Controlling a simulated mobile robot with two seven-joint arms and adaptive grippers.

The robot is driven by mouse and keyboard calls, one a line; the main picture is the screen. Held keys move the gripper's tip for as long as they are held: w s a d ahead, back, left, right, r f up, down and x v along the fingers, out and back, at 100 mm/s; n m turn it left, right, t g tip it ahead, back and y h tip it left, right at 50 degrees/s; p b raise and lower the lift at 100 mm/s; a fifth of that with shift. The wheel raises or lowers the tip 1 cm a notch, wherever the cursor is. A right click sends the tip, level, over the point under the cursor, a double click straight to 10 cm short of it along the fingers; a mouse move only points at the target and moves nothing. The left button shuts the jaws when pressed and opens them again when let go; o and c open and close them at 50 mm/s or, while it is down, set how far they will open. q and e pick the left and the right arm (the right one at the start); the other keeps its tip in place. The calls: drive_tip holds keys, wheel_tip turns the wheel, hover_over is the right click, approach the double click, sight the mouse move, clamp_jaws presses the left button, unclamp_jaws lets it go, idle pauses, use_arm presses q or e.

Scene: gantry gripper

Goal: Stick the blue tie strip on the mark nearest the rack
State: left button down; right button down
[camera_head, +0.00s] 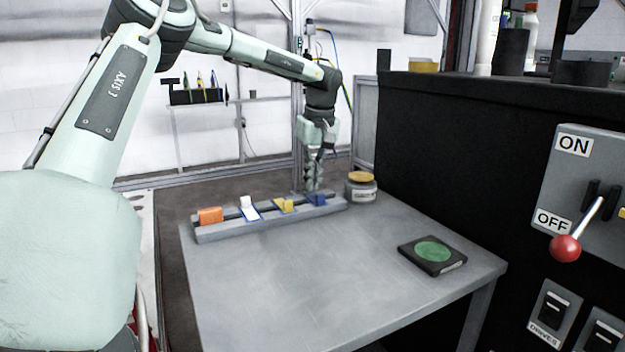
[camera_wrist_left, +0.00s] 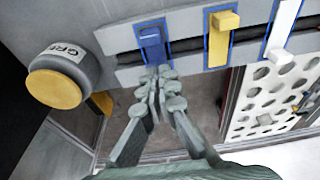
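The blue tie strip (camera_head: 317,199) sits at the right end of the grey rack (camera_head: 262,222), beside the yellow one. In the left wrist view the blue strip (camera_wrist_left: 153,44) lies straight ahead of the fingertips. My left gripper (camera_head: 314,187) points down at the blue strip's far side. Its fingertips (camera_wrist_left: 158,72) are close together at the strip's block and hide its lower edge. I cannot tell whether they hold it. I cannot make out clear marks on the table (camera_head: 330,275). My right gripper is not in view.
A yellow strip (camera_head: 285,205), a white strip (camera_head: 249,209) and an orange block (camera_head: 210,215) are on the rack. A jar (camera_head: 361,188) with a yellow lid stands close right of it. A black pad with a green disc (camera_head: 433,251) lies right. The table's front middle is clear.

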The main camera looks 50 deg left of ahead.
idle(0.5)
use_arm(q)
drive_tip(key=shift+f, duration=0.15)
drive_tip(key=shift+f+b, duration=0.45)
drive_tip(key=shift+f, duration=0.35)
drive_tip(key=shift+r, duration=0.1)
wheel_tip(320, 180, up, 5)
drive_tip(key=p, duration=0.4)
drive_tip(key=shift+r+p, duration=0.55)
drive_tip(key=shift+r, duration=0.35)
